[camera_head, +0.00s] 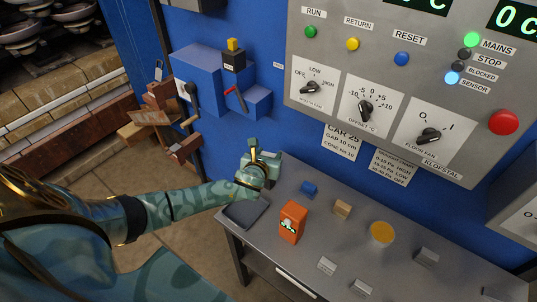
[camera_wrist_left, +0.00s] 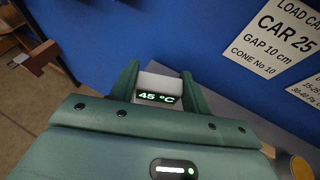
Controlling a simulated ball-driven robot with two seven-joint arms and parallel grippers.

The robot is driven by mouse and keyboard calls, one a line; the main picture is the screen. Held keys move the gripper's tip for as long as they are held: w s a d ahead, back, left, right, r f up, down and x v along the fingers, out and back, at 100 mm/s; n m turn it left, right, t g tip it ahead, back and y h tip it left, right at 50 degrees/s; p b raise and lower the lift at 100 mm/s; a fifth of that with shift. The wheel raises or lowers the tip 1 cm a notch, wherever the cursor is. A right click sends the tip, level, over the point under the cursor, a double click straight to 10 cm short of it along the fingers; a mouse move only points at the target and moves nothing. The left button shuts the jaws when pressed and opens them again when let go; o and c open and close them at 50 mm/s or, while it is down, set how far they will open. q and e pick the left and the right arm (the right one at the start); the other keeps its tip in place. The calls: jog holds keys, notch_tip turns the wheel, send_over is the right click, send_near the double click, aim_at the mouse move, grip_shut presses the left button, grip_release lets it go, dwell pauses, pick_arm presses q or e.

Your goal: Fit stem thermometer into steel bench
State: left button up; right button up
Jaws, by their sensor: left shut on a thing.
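My left gripper (camera_head: 264,158) is over the left back end of the grey steel bench (camera_head: 327,236), near the blue wall. In the left wrist view, its two fingers (camera_wrist_left: 159,84) are shut on the stem thermometer (camera_wrist_left: 158,90), a pale grey head with a dark display reading 45 °C. The thermometer's stem is hidden in both views, so I cannot tell whether it touches the bench. In the head view, the gripper hides most of the thermometer. My right gripper is in neither view.
A dark tray (camera_head: 244,211) lies at the bench's left end. Nearby are an orange device (camera_head: 292,222), a blue block (camera_head: 309,189), a tan block (camera_head: 342,208), a yellow-orange round piece (camera_head: 381,233) and several grey blocks. A control panel (camera_head: 400,65) rises behind.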

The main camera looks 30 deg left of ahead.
pick_arm(q)
jog(key=shift+f+b, duration=0.6)
jog(key=shift+f, duration=0.3)
jog(key=o, duration=1.1)
jog(key=shift+s+d+r, duration=0.1)
jog(key=shift+s+r, duration=0.1)
jog(key=shift+s, duration=0.05)
jog(key=p+v, duration=0.4)
jog(key=v, duration=1.1)
jog(key=shift+s+d, duration=0.15)
jog(key=shift+s, duration=0.15)
